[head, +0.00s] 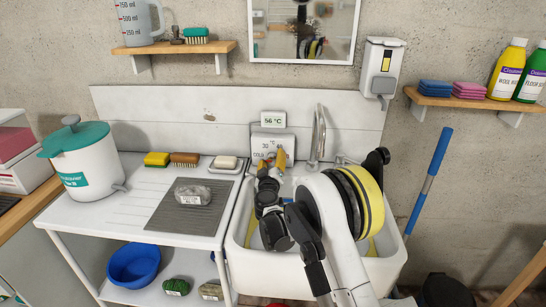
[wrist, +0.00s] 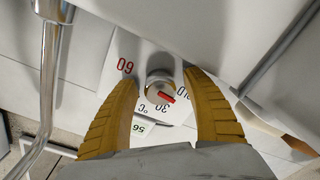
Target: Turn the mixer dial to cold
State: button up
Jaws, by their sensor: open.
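The mixer dial (wrist: 160,80) is a small round knob with a red pointer mark, seen in the wrist view. Its white panel carries 60, 30 and COLD labels, upside down in that view. The red mark sits on the side towards 30 and COLD. My gripper (wrist: 163,75) is open, with one yellow finger on each side of the dial. I cannot tell whether either finger touches it. In the head view my gripper (head: 272,162) is in front of the mixer panel (head: 273,142) and hides the dial. A display above (head: 272,120) reads 56 °C.
The tap (head: 319,135) stands just right of the panel, over the white sink (head: 240,262). A white pot with a teal lid (head: 90,160) stands farther left.

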jog(key=shift+s+r, duration=0.1)
jog(key=shift+s, duration=0.05)
jog(key=c, duration=1.2)
jog(key=shift+n, duration=0.8)
jog(key=o, duration=1.2)
jog(key=s, duration=1.2)
